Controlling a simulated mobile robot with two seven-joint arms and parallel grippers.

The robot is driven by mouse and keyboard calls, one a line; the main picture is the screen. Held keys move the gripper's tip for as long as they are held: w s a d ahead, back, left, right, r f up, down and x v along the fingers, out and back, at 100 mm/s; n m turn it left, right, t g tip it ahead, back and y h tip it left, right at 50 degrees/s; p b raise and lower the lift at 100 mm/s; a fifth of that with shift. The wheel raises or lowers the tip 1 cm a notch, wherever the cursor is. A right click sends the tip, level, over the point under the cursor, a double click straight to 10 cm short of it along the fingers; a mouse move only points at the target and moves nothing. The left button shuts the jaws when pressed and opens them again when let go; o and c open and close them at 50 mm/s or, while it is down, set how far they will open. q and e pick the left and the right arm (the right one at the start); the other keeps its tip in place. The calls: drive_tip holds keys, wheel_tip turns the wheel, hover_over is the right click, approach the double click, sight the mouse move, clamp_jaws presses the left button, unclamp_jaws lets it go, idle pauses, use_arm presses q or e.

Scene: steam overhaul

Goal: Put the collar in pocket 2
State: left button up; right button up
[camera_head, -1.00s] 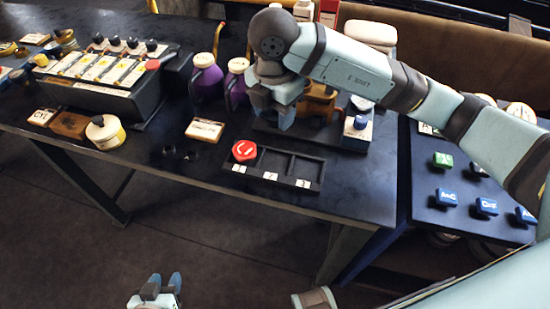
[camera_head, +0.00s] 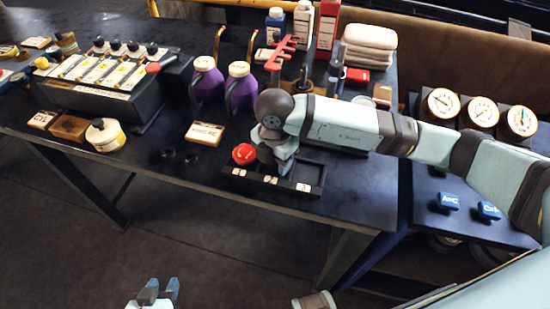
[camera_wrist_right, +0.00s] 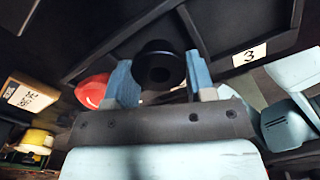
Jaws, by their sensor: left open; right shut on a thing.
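My right gripper (camera_head: 276,172) is over the middle of the black pocket tray (camera_head: 322,178), by the label 2. In the right wrist view it is shut on a black flanged collar (camera_wrist_right: 158,66) with a round hole, held between its two blue fingers. The collar is hidden in the head view. I cannot tell whether it touches the tray floor. A red cap (camera_head: 244,153) sits in pocket 1, left of the gripper. Pocket 3 (camera_head: 305,174) looks empty. My left gripper (camera_head: 162,291) is open and empty at the bottom edge, away from the table.
Two small black rings (camera_head: 179,156) and a label block (camera_head: 205,133) lie left of the tray. Purple jugs (camera_head: 242,86), a red-handled fitting (camera_head: 282,50) and bottles stand behind. A gauge panel (camera_head: 480,112) is at right.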

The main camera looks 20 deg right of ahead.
drive_tip(key=shift+f, duration=0.25)
drive_tip(key=o, duration=0.8)
drive_tip(key=shift+s, duration=0.1)
drive_tip(key=shift+c, duration=0.2)
drive_tip(key=shift+r, duration=0.1)
drive_tip(key=shift+r, duration=0.3)
wheel_tip(320, 180, up, 12)
